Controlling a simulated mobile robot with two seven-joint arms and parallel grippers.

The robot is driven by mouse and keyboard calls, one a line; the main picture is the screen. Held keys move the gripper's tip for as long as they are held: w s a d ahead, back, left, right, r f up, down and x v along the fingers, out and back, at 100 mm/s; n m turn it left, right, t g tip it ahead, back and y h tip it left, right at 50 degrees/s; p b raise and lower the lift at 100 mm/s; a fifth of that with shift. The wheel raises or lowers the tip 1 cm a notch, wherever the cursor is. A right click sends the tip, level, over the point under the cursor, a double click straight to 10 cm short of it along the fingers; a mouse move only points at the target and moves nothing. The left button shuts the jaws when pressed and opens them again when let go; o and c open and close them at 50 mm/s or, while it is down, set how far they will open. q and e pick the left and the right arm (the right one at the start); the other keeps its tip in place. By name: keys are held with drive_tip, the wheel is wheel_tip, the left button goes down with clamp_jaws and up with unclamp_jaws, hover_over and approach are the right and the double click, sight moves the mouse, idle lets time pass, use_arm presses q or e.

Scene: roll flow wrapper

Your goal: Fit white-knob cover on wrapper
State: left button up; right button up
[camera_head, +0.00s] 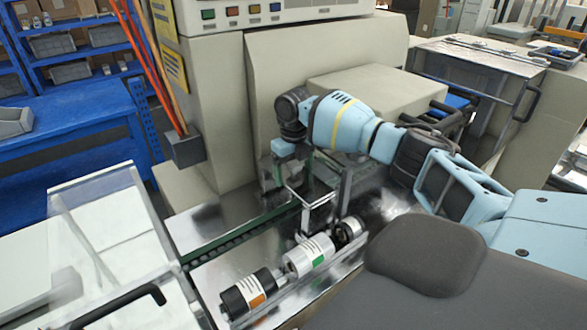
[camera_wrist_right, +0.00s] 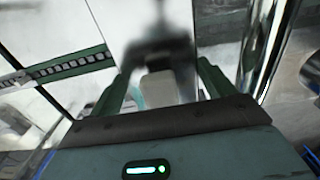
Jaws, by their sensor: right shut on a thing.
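The wrapper (camera_head: 228,115) is a large beige machine with coloured buttons, and a shiny metal bed runs along its front. My right gripper (camera_head: 290,175) points down over this bed, close to the machine's front face. In the right wrist view its green fingers (camera_wrist_right: 162,92) stand on either side of a pale, whitish knob (camera_wrist_right: 160,88), and it is shut on this knob. A shiny, partly see-through surface lies beyond the knob. The cover's outline is hard to tell from the bed, so I cannot tell if it is seated. My left gripper is not in view.
Rollers with black ends and coloured labels (camera_head: 305,257) lie along the bed's front. A clear cover with a black handle (camera_head: 122,302) is at the lower left. A green slotted rail (camera_head: 235,235) crosses the bed. A blue bench (camera_head: 75,130) stands behind left.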

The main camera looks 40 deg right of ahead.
drive_tip(key=shift+f, duration=0.4)
drive_tip(key=o, duration=1.7)
drive_tip(key=shift+o, duration=0.7)
drive_tip(key=shift+f, duration=0.1)
wheel_tip(320, 180, up, 8)
